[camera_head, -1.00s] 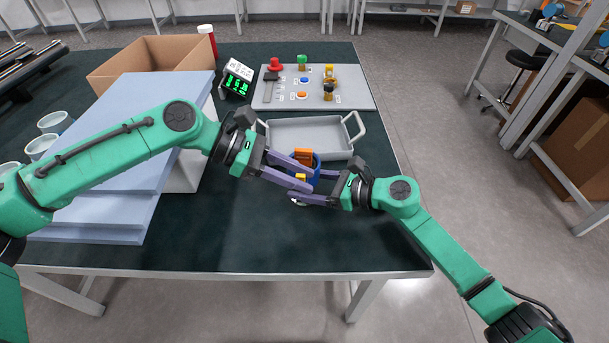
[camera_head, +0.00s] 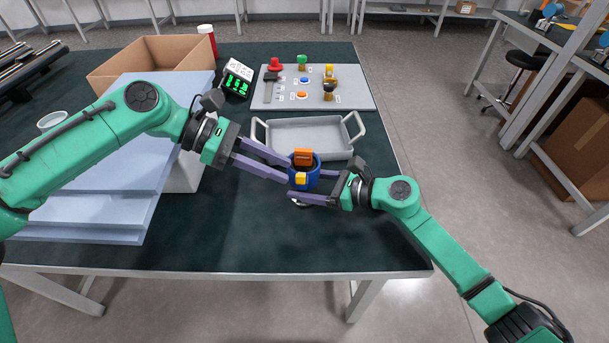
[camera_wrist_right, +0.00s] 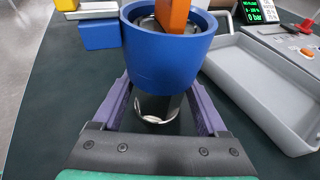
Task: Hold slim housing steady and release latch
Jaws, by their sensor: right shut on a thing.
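The slim housing (camera_head: 313,176) is upright, with a blue collar; it also shows in the right wrist view (camera_wrist_right: 163,62), above a dark metallic lower body. An orange block (camera_head: 303,156) stands in its open top. A yellow piece (camera_head: 301,179), seemingly the latch, is on its near side. In the wrist view a blue side block (camera_wrist_right: 100,34) is at the collar's left. My right gripper (camera_wrist_right: 158,95) is shut on the housing, fingers either side of the lower body. My left gripper (camera_head: 288,172) is open, its fingertips close to the housing's left side; contact cannot be told.
A grey tray (camera_head: 267,137) with handles lies just behind the housing. A panel with knobs and buttons (camera_head: 350,101) and a green-lit display (camera_head: 237,80) stand further back. Pale blue slabs (camera_head: 90,220) and a cardboard box (camera_head: 107,73) are left. The near table is clear.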

